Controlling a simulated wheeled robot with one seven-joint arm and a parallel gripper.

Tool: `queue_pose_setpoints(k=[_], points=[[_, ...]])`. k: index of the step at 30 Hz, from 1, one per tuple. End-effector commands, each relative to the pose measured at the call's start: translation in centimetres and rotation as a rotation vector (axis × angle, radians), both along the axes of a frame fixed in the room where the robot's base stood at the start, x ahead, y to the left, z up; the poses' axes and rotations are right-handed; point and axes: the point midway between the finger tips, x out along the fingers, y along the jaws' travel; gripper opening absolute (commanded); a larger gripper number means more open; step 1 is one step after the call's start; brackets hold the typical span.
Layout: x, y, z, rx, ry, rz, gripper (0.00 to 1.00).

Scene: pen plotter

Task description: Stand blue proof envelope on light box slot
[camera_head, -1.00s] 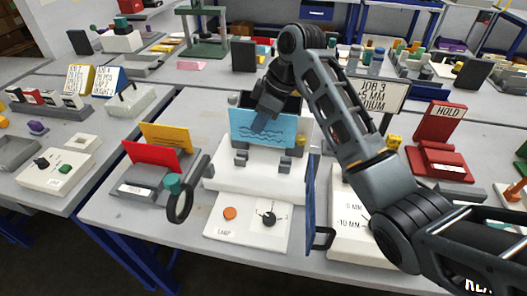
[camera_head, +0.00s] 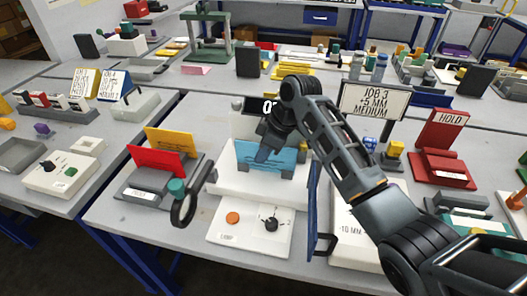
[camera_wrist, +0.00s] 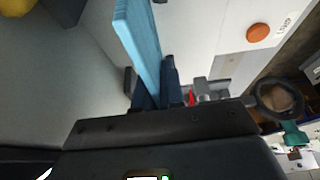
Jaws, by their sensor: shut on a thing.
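The blue proof envelope (camera_head: 283,158) stands roughly upright above the white light box (camera_head: 233,184), facing the head camera. Its lower edge is down at the small grey slot holders (camera_head: 243,171) on the box top. I cannot tell whether it is fully seated in them. My gripper (camera_head: 264,154) is shut on the envelope from above. In the wrist view, the envelope (camera_wrist: 140,42) runs up from between my gripper's fingers (camera_wrist: 155,92) as a light blue sheet seen nearly edge-on. The arm hides part of the box's back.
A grey rack (camera_head: 145,188) with red and yellow envelopes stands left of the box, beside a round magnifier (camera_head: 184,207). A lamp panel (camera_head: 245,238) with an orange button is in front. A dark blue upright panel (camera_head: 313,210) stands close on the right. The job sign (camera_head: 374,102) is behind the arm.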

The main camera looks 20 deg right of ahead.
Motion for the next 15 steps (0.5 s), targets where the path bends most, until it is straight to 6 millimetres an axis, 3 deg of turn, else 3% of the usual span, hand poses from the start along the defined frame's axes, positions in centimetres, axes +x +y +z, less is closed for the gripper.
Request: queue_pose_setpoints(k=[9,15], points=[[-0.01,0.02,-0.07,0.001,0.001,0.000,0.34],[-0.01,0.02,-0.02,0.001,0.001,0.000,0.34]])
